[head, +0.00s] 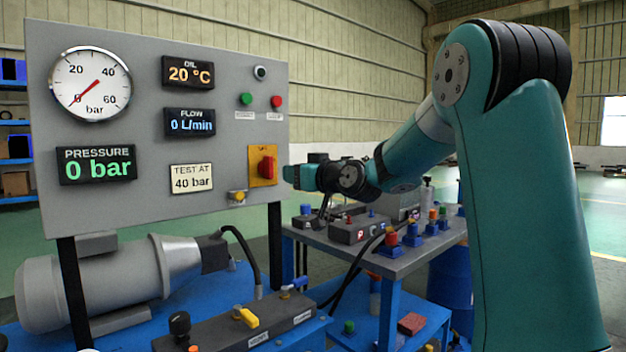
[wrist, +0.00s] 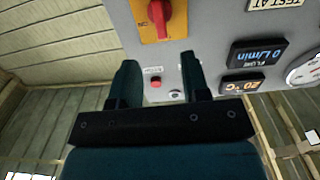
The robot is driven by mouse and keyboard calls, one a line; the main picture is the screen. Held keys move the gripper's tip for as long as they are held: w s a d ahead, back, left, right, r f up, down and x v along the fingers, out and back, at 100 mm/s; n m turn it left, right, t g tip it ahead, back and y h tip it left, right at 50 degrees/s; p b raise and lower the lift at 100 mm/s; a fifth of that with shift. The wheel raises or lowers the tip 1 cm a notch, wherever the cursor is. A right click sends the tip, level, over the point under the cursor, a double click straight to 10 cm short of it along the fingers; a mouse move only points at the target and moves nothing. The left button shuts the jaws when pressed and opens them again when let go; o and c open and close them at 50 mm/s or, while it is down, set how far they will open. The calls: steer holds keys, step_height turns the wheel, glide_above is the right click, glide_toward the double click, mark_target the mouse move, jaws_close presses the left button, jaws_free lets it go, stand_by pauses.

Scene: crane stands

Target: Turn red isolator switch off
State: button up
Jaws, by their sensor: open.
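The red isolator switch (head: 267,168) is a red knob on a yellow plate at the right edge of the grey panel (head: 140,37). Its grip looks roughly upright. My gripper (head: 289,173) is just right of the switch in the head view, with a small gap seeming to remain. The wrist view is upside down. There the switch (wrist: 160,14) is at the top, beyond the two parted fingers of my gripper (wrist: 160,68). Nothing is between the fingertips. The fingers are hard to make out in the head view.
The panel also holds a red button (head: 277,102), a green button (head: 246,99), a gauge (head: 90,84) and displays, with pressure at 0 bar. A yellow knob (head: 237,196) sits below left of the switch. A bench (head: 398,262) with fittings stands below my arm.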

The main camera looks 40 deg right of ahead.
steer(key=s, duration=0.5)
steer(key=shift+s+d, duration=0.1)
stand_by(0.3)
steer(key=s+a+f+n+g+y, duration=0.1)
steer(key=s+a+f+g+y, duration=0.15)
steer(key=a, duration=0.45)
steer(key=s+a+f+n+g+y, duration=0.1)
steer(key=s+a+f+n+g, duration=0.2)
steer(key=a, duration=0.5)
steer(key=s+a+f+g+y, duration=0.2)
steer(key=a+f+g, duration=0.1)
steer(key=a+f, duration=0.3)
steer(key=s+a+f+n+g+h, duration=0.1)
steer(key=s+a+f+g, duration=0.15)
steer(key=s, duration=0.45)
steer(key=s+a+f+n+g, duration=0.1)
steer(key=s+a+f+g, duration=0.2)
steer(key=s, duration=0.5)
steer(key=s+a+f+n+g+h, duration=0.1)
steer(key=s+a+f+g, duration=0.2)
steer(key=s, duration=0.4)
step_height(320, 180, up, 25)
steer(key=g+p, duration=0.1)
steer(key=p, duration=2.2)
steer(key=shift+w+m, duration=0.3)
steer(key=shift+w, duration=0.05)
steer(key=shift+a, duration=0.1)
